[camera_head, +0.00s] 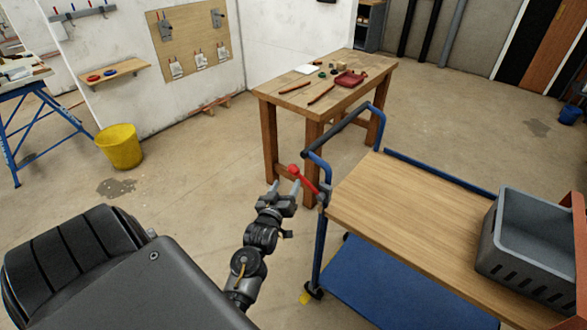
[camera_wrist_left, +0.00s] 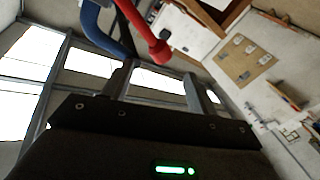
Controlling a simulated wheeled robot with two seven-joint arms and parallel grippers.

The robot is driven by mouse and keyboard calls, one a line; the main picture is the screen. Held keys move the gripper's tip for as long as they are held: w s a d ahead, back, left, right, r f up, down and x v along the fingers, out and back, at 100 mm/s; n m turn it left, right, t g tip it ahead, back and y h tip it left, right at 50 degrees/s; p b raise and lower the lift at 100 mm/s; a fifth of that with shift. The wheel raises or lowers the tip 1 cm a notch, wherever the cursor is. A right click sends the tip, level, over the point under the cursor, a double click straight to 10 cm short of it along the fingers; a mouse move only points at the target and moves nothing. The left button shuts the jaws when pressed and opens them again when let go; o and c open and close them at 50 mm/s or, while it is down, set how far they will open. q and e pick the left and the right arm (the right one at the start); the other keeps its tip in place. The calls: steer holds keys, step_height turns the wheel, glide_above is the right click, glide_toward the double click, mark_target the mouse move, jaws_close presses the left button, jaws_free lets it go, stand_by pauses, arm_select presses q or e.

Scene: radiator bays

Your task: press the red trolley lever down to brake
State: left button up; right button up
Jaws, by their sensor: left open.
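The red trolley lever (camera_head: 308,184) sticks up and out at a slant from the near left corner post of the blue trolley (camera_head: 318,240). Its round red knob (camera_head: 293,169) is at the free end. My left gripper (camera_head: 284,184) is open and empty, with the knob just beyond its fingertips. In the left wrist view the lever (camera_wrist_left: 133,18) comes in from the top, and its knob (camera_wrist_left: 160,51) shows ahead of the gap between the fingers (camera_wrist_left: 155,75). I cannot tell whether they touch. My right gripper is out of view.
The trolley has a wooden top (camera_head: 400,215), a blue lower shelf (camera_head: 400,285), and a grey crate (camera_head: 535,225) at right. A wooden workbench (camera_head: 270,97) with tools stands behind. A yellow bucket (camera_head: 120,147) stands at left. The floor left of the lever is clear.

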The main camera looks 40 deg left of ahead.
mark_target(292, 173)
arm_select(q)
steer(key=p+x, duration=0.1)
steer(key=x, duration=0.7)
steer(key=shift+w+a+p, duration=0.15)
steer(key=shift+w+p, duration=0.2)
steer(key=shift+c, duration=0.4)
steer(key=shift+c, duration=1.3)
jaws_close()
